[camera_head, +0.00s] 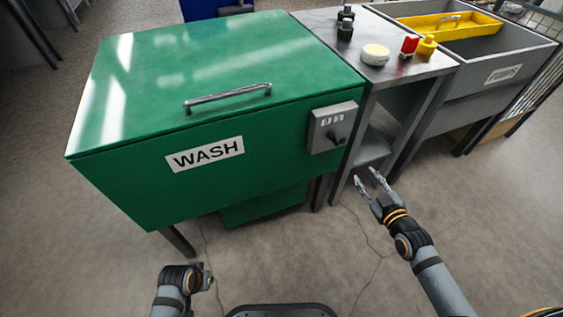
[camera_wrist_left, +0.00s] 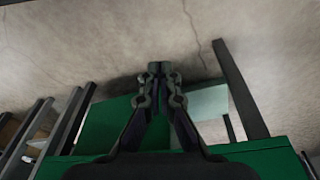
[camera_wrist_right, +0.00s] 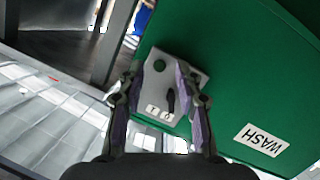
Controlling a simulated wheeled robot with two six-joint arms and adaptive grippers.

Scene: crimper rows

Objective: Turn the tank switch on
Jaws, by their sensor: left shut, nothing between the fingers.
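The green tank (camera_head: 215,100) has a WASH label (camera_head: 205,154) on its front. A grey switch box (camera_head: 322,118) with a dark knob (camera_head: 337,134) sits at the front's right end. My right gripper (camera_head: 367,180) is open and empty, below and right of the box, apart from it. In the right wrist view the switch box (camera_wrist_right: 190,85) shows between the open fingers (camera_wrist_right: 158,85), with a black lever (camera_wrist_right: 171,101), two small white labels and a dark round spot. The switch's position is not clear. My left gripper (camera_wrist_left: 160,70) is shut and empty in the left wrist view.
A metal side table (camera_head: 395,70) right of the tank bears a cream round object (camera_head: 375,54), a red and a yellow item, and dark fittings. A grey sink (camera_head: 490,50) with a yellow tray (camera_head: 450,25) stands farther right. The floor in front is clear.

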